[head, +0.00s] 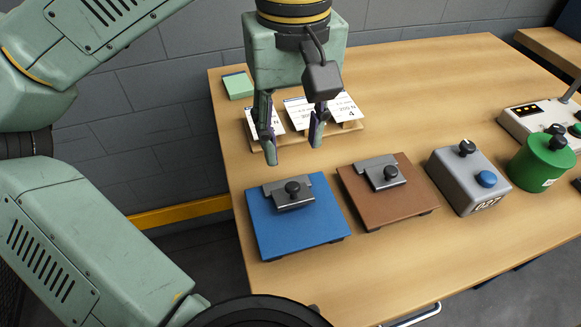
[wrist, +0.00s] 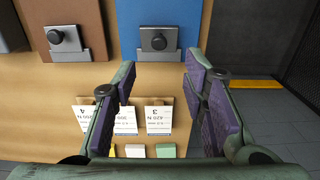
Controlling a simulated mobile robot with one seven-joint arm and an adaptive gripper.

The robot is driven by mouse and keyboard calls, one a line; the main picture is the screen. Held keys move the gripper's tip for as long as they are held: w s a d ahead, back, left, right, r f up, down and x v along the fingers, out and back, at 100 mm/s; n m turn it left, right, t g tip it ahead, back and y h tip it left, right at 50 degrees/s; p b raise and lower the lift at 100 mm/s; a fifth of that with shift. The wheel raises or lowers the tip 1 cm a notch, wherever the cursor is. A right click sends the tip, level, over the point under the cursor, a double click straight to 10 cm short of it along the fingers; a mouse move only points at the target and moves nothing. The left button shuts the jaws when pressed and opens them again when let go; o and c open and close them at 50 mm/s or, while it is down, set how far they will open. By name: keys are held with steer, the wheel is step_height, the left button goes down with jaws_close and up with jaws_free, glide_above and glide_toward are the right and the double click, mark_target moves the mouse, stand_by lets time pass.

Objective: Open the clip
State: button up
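A blue board (head: 312,232) lies on the table with a grey metal clip (head: 268,195) at its far edge, bearing a black knob (head: 292,187). A brown board (head: 398,207) to its right has a similar clip (head: 370,167) and knob. My gripper (head: 294,152) is open and empty, pointing down above and behind the blue board's clip. In the wrist view the blue board (wrist: 183,18) and its clip (wrist: 157,56) lie beyond the open fingers, apart from them; the brown board (wrist: 85,22) is to the left. Both clips appear to lie flat on their boards.
A wooden holder with white printed cards (head: 345,107) stands behind the boards, with a green block (head: 238,86) at the back left. A grey box (head: 465,180) with a blue button, a green cylinder (head: 541,163) and a white panel (head: 530,118) stand right.

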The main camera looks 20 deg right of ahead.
mark_target(293, 185)
step_height(293, 185, down, 9)
steer(key=shift+f+p, duration=0.1)
steer(key=shift+p, duration=0.25)
steer(key=shift+c, duration=0.2)
jaws_close()
stand_by(0.3)
